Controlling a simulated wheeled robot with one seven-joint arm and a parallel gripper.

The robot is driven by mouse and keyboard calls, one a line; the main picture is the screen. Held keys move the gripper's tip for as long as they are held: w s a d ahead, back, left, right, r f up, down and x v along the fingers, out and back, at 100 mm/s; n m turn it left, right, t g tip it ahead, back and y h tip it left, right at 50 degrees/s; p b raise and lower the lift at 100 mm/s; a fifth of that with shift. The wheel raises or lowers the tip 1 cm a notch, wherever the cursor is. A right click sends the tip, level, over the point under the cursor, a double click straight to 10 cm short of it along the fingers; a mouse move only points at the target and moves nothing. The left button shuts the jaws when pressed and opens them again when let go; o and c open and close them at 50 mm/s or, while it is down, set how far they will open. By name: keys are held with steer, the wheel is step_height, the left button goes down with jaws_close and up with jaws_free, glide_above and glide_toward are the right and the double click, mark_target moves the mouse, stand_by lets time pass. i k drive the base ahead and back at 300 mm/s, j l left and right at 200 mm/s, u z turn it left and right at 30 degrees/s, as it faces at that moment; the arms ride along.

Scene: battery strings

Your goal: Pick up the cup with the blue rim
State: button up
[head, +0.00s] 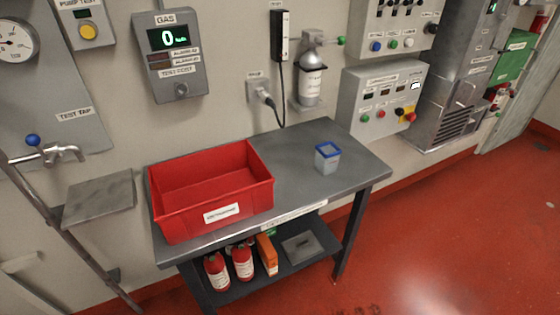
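The cup with the blue rim (327,158) stands upright on the right half of the grey table (300,145) in the head view. It is small, squarish and pale grey below the rim. It stands apart from the red bin to its left. What is inside it is too small to tell. My gripper does not show in this view.
A large red bin (262,184) with a white label fills the table's left half. The table top around the cup is clear. Wall boxes and a bottle in a bracket (311,84) are behind. Fire extinguishers (242,262) stand on the lower shelf. Red floor (450,220) lies open at right.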

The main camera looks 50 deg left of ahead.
mark_target(327, 159)
steer(key=u, duration=1.5)
steer(key=i+l+u, duration=0.15)
steer(key=l, duration=0.2)
steer(key=i+l+u, duration=0.35)
steer(key=l, duration=0.35)
steer(key=i+l+u, duration=0.2)
steer(key=l, duration=0.2)
steer(key=l+u, duration=0.15)
steer(key=l, duration=0.2)
steer(key=i+l+u, duration=0.2)
steer(key=l, duration=0.25)
steer(key=k+j, duration=0.05)
steer(key=k, duration=0.05)
